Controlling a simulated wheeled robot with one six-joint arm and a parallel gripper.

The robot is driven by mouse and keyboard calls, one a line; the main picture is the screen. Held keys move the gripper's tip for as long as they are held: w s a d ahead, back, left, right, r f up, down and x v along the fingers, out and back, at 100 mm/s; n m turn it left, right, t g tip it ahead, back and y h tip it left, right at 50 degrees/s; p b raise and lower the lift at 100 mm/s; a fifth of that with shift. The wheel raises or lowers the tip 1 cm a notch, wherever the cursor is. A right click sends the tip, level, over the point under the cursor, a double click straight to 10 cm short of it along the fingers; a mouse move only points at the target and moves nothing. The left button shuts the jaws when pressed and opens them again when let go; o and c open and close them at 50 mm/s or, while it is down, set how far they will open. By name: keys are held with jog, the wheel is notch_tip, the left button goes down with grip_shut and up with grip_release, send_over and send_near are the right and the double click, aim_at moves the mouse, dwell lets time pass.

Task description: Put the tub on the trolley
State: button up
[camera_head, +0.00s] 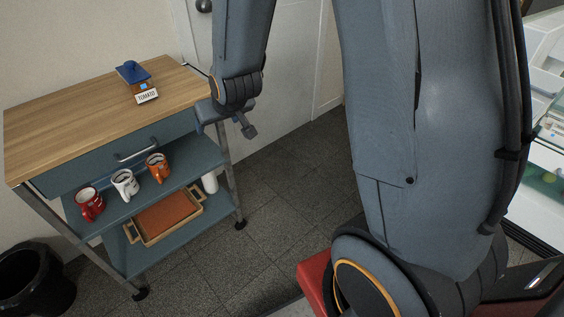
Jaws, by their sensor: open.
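The trolley (60,125) has a wooden top, a blue drawer and two blue lower shelves, and stands at the left. A small blue-topped item (132,71), which looks like the tub, is on the wooden top near the back. Its front side shows brown, with a white label (147,96) reading "TOMATO". I cannot tell whether the label is part of it. My gripper (228,121) is open, with nothing seen between its fingers. It hangs by the trolley's right edge, apart from the blue item. The trolley's right corner is partly behind it.
A red mug (90,205), a white mug (124,184) and an orange mug (158,168) stand on the middle shelf. A wooden tray (150,238) and a white cylinder (210,183) are below. A black bin (35,285) stands front left. Floor right of the trolley is clear.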

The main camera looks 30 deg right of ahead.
jog(key=s+d+r+g, duration=0.1)
jog(key=s+d+g, duration=0.3)
jog(key=s, duration=0.8)
jog(key=s+d+r+m+g+h, duration=0.1)
jog(key=s+d+g, duration=0.2)
jog(key=s, duration=0.8)
jog(key=shift+s+d+m+g, duration=0.3)
jog(key=shift+s+d+g, duration=0.05)
jog(key=shift+g, duration=0.25)
jog(key=shift+a+r+p, duration=0.3)
jog(key=shift+a+p, duration=0.2)
jog(key=shift+a, duration=0.05)
